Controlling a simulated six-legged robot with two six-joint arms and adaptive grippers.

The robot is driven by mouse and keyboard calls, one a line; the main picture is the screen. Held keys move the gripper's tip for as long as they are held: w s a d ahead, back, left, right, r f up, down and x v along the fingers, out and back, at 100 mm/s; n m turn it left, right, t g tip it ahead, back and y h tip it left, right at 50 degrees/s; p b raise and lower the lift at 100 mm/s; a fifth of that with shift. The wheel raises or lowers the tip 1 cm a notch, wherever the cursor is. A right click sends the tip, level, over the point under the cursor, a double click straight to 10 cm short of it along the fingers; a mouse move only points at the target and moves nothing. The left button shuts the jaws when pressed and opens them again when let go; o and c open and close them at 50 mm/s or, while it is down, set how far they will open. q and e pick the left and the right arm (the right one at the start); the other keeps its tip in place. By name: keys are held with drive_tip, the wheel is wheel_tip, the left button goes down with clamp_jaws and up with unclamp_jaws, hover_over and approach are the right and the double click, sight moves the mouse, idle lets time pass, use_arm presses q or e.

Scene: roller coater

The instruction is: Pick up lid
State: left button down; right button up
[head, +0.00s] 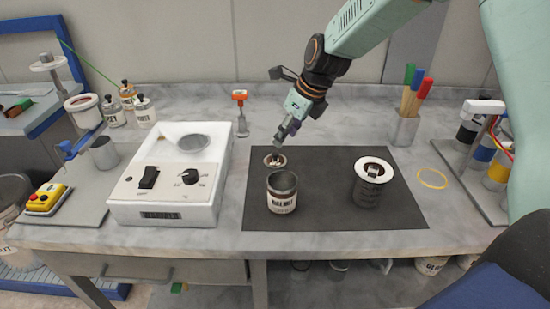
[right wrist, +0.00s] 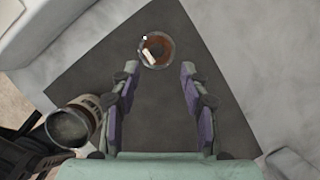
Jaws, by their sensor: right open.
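The lid (head: 275,160) is a small round disc with a pale rim, a reddish-brown middle and a small knob. It lies on the dark mat (head: 330,212), behind an open labelled can (head: 283,195). In the right wrist view the lid (right wrist: 157,48) lies just beyond and between my fingertips, apart from them. My right gripper (head: 284,133) is open and empty, above and slightly right of the lid, pointing down. It also shows in the right wrist view (right wrist: 157,76). The can (right wrist: 72,125) is left of the fingers there. My left gripper is not in view.
A dark ribbed cylinder with a white top (head: 374,172) stands on the mat's right side. A white device with a dial (head: 170,185) is left of the mat. A pen cup (head: 405,128) and a yellow ring (head: 432,178) are at right. The mat's front right is clear.

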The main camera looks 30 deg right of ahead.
sight(277, 153)
drive_tip(key=shift+f, duration=0.65)
drive_tip(key=x, duration=0.1)
drive_tip(key=b+x, duration=0.1)
drive_tip(key=x, duration=0.3)
drive_tip(key=shift+a+b, duration=0.25)
drive_tip(key=shift+b, duration=0.15)
drive_tip(key=shift+a+f, duration=0.1)
drive_tip(key=shift+a, duration=0.05)
drive_tip(key=shift+w+f, duration=0.1)
drive_tip(key=shift+c, duration=1.4)
drive_tip(key=c, duration=0.5)
drive_tip(key=shift+c, duration=0.8)
